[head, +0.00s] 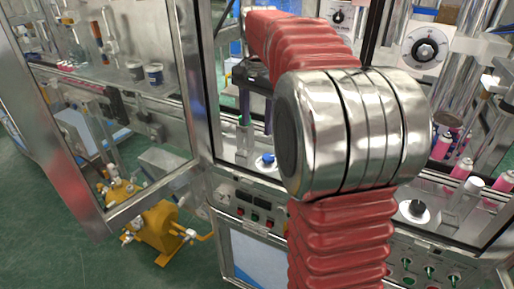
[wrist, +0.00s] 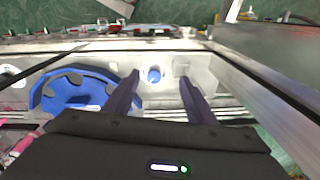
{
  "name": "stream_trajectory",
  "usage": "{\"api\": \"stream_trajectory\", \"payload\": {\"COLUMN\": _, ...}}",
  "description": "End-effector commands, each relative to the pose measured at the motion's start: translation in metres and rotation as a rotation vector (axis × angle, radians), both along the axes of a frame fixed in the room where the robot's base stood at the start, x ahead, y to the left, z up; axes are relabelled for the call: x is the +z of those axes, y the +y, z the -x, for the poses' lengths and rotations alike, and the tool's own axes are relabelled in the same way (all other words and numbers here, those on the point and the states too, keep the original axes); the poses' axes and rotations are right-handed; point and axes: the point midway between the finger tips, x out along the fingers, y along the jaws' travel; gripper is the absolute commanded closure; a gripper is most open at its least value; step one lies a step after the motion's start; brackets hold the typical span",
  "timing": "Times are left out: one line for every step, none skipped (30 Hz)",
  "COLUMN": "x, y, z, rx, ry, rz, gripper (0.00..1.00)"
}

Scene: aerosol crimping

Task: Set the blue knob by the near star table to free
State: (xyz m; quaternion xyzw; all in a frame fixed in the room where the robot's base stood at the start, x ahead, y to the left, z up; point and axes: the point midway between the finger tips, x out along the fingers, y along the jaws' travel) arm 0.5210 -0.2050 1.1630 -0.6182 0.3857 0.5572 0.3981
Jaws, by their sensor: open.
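The blue knob (head: 266,160) sits on a white round dial on the machine's deck, behind the front frame. In the wrist view the blue knob (wrist: 154,74) shows between the fingertips, nearer the left one. My gripper (wrist: 159,77) is open and empty, with its two dark fingers apart on either side of the knob in that view. In the head view my gripper (head: 255,122) points down above the knob, and my arm partly hides the area. The blue star table (wrist: 80,78) lies left of the knob in the wrist view. The dial's markings are too small to read.
A metal frame post (head: 200,75) stands left of my gripper. A control panel (head: 250,208) with buttons is below the knob. A black knob (head: 417,208) on a white dial and several pink cans (head: 462,168) are to the right. A yellow pump (head: 158,228) stands on the floor.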

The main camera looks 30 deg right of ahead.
Motion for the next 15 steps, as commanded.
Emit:
{"api": "stream_trajectory", "payload": {"x": -0.005, "y": -0.013, "z": -0.007, "rx": -0.043, "ry": 0.015, "rz": -0.009, "gripper": 0.49}}
{"api": "stream_trajectory", "payload": {"x": -0.007, "y": -0.019, "z": -0.010, "rx": -0.070, "ry": 0.022, "rz": -0.013, "gripper": 0.49}}
{"api": "stream_trajectory", "payload": {"x": -0.010, "y": -0.028, "z": -0.014, "rx": -0.104, "ry": 0.033, "rz": -0.019, "gripper": 0.49}}
{"api": "stream_trajectory", "payload": {"x": -0.012, "y": -0.034, "z": -0.017, "rx": -0.127, "ry": 0.040, "rz": -0.023, "gripper": 0.49}}
{"api": "stream_trajectory", "payload": {"x": -0.013, "y": -0.039, "z": -0.020, "rx": -0.150, "ry": 0.045, "rz": -0.026, "gripper": 0.49}}
{"api": "stream_trajectory", "payload": {"x": -0.016, "y": -0.046, "z": -0.022, "rx": -0.177, "ry": 0.054, "rz": -0.032, "gripper": 0.49}}
{"api": "stream_trajectory", "payload": {"x": -0.018, "y": -0.051, "z": -0.024, "rx": -0.195, "ry": 0.060, "rz": -0.034, "gripper": 0.49}}
{"api": "stream_trajectory", "payload": {"x": -0.019, "y": -0.054, "z": -0.025, "rx": -0.210, "ry": 0.064, "rz": -0.036, "gripper": 0.49}}
{"api": "stream_trajectory", "payload": {"x": -0.021, "y": -0.058, "z": -0.027, "rx": -0.227, "ry": 0.069, "rz": -0.039, "gripper": 0.49}}
{"api": "stream_trajectory", "payload": {"x": -0.022, "y": -0.061, "z": -0.028, "rx": -0.238, "ry": 0.073, "rz": -0.041, "gripper": 0.49}}
{"api": "stream_trajectory", "payload": {"x": -0.022, "y": -0.063, "z": -0.028, "rx": -0.246, "ry": 0.075, "rz": -0.042, "gripper": 0.49}}
{"api": "stream_trajectory", "payload": {"x": -0.022, "y": -0.065, "z": -0.029, "rx": -0.253, "ry": 0.076, "rz": -0.043, "gripper": 0.49}}
{"api": "stream_trajectory", "payload": {"x": -0.023, "y": -0.065, "z": -0.029, "rx": -0.257, "ry": 0.078, "rz": -0.044, "gripper": 0.49}}
{"api": "stream_trajectory", "payload": {"x": -0.023, "y": -0.066, "z": -0.029, "rx": -0.259, "ry": 0.078, "rz": -0.044, "gripper": 0.49}}
{"api": "stream_trajectory", "payload": {"x": -0.023, "y": -0.066, "z": -0.029, "rx": -0.260, "ry": 0.078, "rz": -0.044, "gripper": 0.49}}
